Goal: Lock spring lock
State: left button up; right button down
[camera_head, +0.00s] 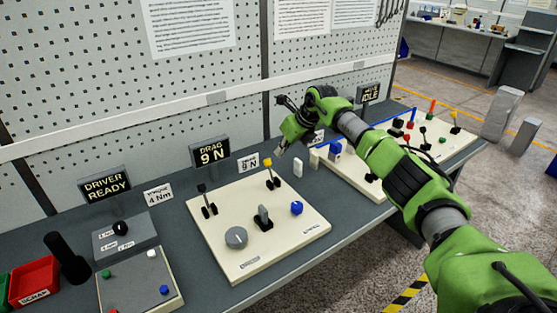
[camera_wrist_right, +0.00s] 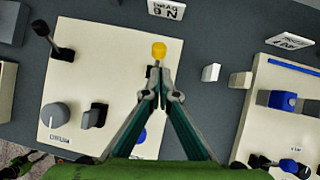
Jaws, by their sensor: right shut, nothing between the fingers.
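A pale board (camera_head: 215,262) on the bench carries a black lever (camera_head: 206,197), a yellow-tipped lever (camera_head: 268,161), a grey round knob (camera_head: 236,237), a grey-and-black switch (camera_head: 263,216) and a blue knob (camera_head: 297,208). I cannot read which part is labelled spring lock. My right gripper (camera_head: 280,148) is just above the yellow-tipped lever. In the wrist view, its shut fingertips (camera_wrist_right: 160,68) appear just below the yellow tip (camera_wrist_right: 159,50) and cover part of the lever. Whether they touch it is unclear. The blue knob is partly hidden behind the fingers there. My left gripper is not in view.
A second pale board (camera_head: 345,180) with levers and knobs lies to the right, partly behind my arm. A driver box (camera_head: 125,240) and red scrap bin (camera_head: 34,281) are at left.

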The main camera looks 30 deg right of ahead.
pick_arm(q)
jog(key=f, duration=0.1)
jog(key=b, duration=0.1)
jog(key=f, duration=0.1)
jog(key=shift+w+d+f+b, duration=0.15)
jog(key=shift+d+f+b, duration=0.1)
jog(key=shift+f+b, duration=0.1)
pick_arm(e)
notch_tip(320, 180, up, 8)
jog(key=d, duration=0.1)
jog(key=shift+s+f, duration=0.15)
jog(key=shift+s, duration=0.3)
jog(key=shift+s, duration=0.1)
